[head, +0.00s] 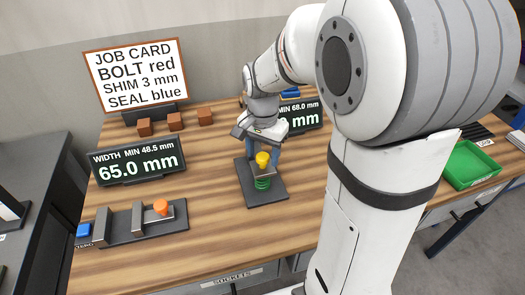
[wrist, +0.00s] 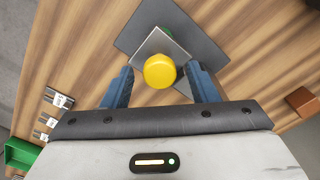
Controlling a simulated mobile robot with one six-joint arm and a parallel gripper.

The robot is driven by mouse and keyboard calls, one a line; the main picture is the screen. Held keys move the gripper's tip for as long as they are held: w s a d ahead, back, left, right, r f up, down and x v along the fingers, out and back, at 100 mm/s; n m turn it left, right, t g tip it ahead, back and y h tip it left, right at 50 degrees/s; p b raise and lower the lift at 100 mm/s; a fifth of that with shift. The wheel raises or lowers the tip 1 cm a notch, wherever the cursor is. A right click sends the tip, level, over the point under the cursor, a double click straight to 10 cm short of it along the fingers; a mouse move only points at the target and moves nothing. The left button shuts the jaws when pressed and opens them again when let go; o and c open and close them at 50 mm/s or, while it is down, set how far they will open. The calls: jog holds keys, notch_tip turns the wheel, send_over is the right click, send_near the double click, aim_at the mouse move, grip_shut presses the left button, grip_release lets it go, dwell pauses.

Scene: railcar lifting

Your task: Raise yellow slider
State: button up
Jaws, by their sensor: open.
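The yellow slider knob (head: 262,159) stands on a small grey plate over a green spring (head: 262,183), on a dark square base (head: 246,193) on the wooden bench. In the wrist view the round yellow knob (wrist: 160,71) lies between the two blue fingers, with gaps on both sides. My gripper (wrist: 159,80) is open and empty, pointing down over the knob. In the head view my gripper (head: 262,150) is just above and behind the knob, and its fingers are partly hidden.
A display reading 65.0 mm (head: 138,160) stands left; another (head: 302,115) is partly behind my arm. A grey fixture with an orange knob (head: 161,207) sits front left. Brown blocks (head: 175,121) stand before the job card (head: 135,75). A green tray (head: 468,164) is right.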

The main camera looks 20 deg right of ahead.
grip_shut()
dwell(0.6)
